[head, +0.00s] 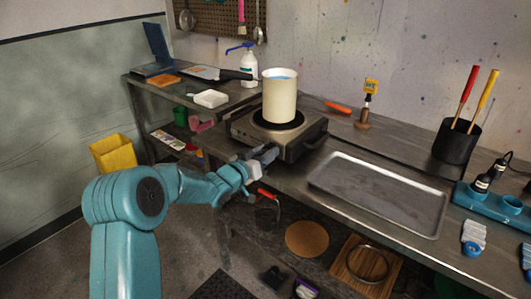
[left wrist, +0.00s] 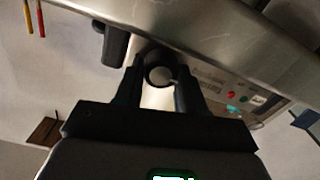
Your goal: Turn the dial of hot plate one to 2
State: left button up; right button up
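The hot plate (head: 287,143) is a metal box with a black round top, near the left end of the front bench. A cream bucket (head: 280,100) with blue liquid stands on it. My left gripper (head: 270,153) is at the hot plate's front face. In the left wrist view, the round dark dial (left wrist: 160,70) with a grey centre sits between the fingertips of my left gripper (left wrist: 160,78), which appear closed on its sides. The dial's setting cannot be read. My right gripper is out of view.
A metal tray (head: 380,193) lies right of the hot plate, and a black pot (head: 455,142) with red and yellow handles stands beyond. An orange-handled tool (head: 338,107) lies behind. Coloured indicators (left wrist: 231,103) show beside the dial. A lower shelf holds a cork disc (head: 307,239).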

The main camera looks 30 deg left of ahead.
pick_arm(q)
jog(key=c, duration=0.4)
jog(key=shift+f+m+b, duration=0.15)
jog(key=shift+m+b, duration=0.25)
jog(key=shift+b, duration=0.4)
jog(key=m+b, duration=0.7)
jog(key=b, duration=0.2)
jog(key=shift+f+m, duration=0.1)
jog(key=shift+m, duration=0.2)
jog(key=m+b, duration=0.2)
jog(key=m, duration=0.1)
jog(key=shift+d+b, duration=0.1)
jog(key=shift+b, duration=0.2)
jog(key=shift+m+b, duration=0.75)
jog(key=shift+m, duration=0.55)
jog(key=shift+r, duration=0.2)
jog(key=o, duration=1)
